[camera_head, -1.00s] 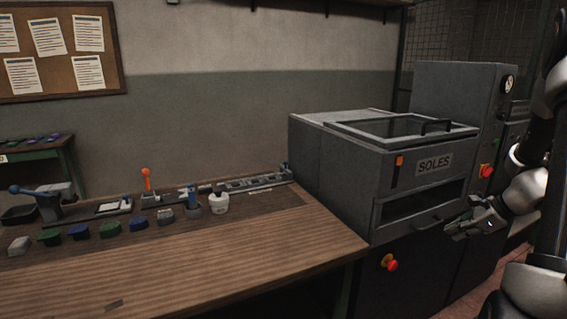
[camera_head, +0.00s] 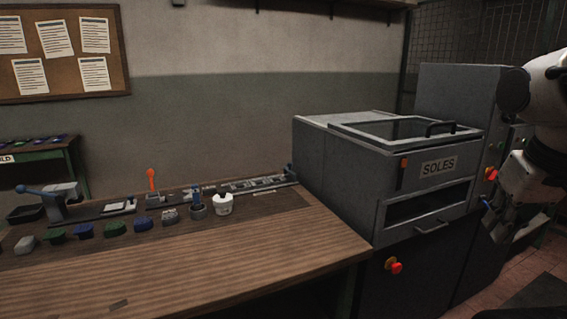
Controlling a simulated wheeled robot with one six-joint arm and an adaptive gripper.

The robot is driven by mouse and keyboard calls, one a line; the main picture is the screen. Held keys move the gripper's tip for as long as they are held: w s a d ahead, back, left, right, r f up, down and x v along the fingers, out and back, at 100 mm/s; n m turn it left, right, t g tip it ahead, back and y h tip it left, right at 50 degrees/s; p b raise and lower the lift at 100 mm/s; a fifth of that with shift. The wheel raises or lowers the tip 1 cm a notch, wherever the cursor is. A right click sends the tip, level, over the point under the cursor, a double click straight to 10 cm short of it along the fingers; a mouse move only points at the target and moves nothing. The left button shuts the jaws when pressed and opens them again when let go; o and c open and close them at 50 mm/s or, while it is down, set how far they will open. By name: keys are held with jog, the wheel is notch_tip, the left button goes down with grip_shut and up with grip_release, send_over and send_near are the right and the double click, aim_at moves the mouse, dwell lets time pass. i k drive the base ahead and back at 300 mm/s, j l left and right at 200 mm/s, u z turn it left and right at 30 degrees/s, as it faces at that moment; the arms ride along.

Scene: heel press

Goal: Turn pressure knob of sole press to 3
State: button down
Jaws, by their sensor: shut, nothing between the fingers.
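The sole press (camera_head: 330,170) is a grey machine at the right, with a "SOLES" label on its front. Its taller control column (camera_head: 455,90) stands behind it on the right. A red knob-like control (camera_head: 491,174) shows on the column's side face. I cannot make out which control is the pressure knob, nor any numbers. My arm covers the upper side face, including where the round gauge was. My gripper (camera_head: 494,228) is shut and empty, in front of the column's lower side face and below the red control. I cannot tell whether it touches the press.
Floor shows at the lower right.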

aim_at(506, 119)
jog(key=z, duration=1.1)
